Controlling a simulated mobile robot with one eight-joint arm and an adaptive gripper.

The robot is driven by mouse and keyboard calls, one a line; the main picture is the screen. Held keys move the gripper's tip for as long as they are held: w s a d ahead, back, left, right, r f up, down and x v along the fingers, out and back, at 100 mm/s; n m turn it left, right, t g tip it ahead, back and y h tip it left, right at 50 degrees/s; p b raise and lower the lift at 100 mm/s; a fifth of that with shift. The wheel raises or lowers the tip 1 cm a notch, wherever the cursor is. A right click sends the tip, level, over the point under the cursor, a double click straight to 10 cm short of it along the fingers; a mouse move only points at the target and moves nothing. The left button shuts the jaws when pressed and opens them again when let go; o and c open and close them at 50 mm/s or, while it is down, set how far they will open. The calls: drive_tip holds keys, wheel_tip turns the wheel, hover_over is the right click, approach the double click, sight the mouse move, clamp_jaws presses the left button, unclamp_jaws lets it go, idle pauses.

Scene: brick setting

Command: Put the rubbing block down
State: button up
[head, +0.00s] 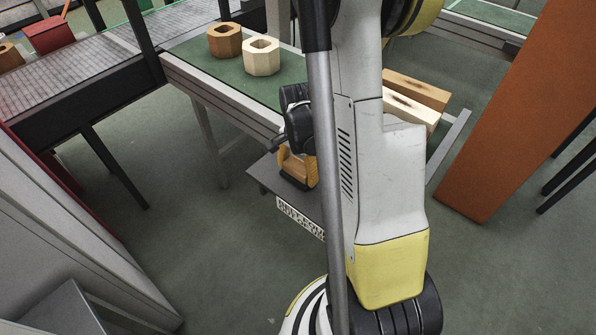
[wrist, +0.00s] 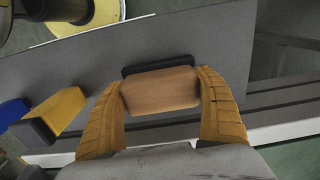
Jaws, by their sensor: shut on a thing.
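The rubbing block (wrist: 160,90) has a brown wooden body and a dark strip along its far edge in the wrist view. My gripper (wrist: 165,92) is shut on it, with one ribbed yellow-brown finger against each end. In the head view my gripper (head: 297,165) is low over a small grey shelf (head: 264,176), left of my arm column. A dark part of the rubbing block (head: 296,183) shows under the fingers there. The block is at or just above the shelf; I cannot tell whether it touches. My arm hides part of the shelf.
A yellow block with a dark end (wrist: 55,115) and a blue block (wrist: 12,112) lie left in the wrist view. A green-topped table (head: 190,50) holds two hollow wooden blocks (head: 261,57). Wooden beams (head: 415,92) and an orange-brown panel (head: 510,120) stand right.

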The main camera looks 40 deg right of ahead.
sight(298, 165)
drive_tip(key=o, duration=1.3)
drive_tip(key=shift+f, duration=0.1)
drive_tip(key=shift+o, duration=0.2)
wheel_tip(298, 165, up, 11)
drive_tip(key=p, duration=0.5)
drive_tip(key=shift+r, duration=0.2)
drive_tip(key=shift+a+r+p, duration=0.15)
drive_tip(key=shift+r+p, duration=0.2)
drive_tip(key=shift+r, duration=0.3)
drive_tip(key=s+a+r+n+t, duration=0.2)
drive_tip(key=a+r+n+t, duration=0.1)
drive_tip(key=a+r+n, duration=0.4)
drive_tip(key=s+a+r+n+t, duration=0.3)
drive_tip(key=a+r+n, duration=0.4)
drive_tip(key=a, duration=0.5)
drive_tip(key=shift+s+a+r+n+t, duration=0.15)
drive_tip(key=shift+a+r+n+t, duration=0.35)
drive_tip(key=shift+n, duration=0.7)
drive_tip(key=shift+d+f, duration=0.1)
drive_tip(key=shift+d, duration=0.1)
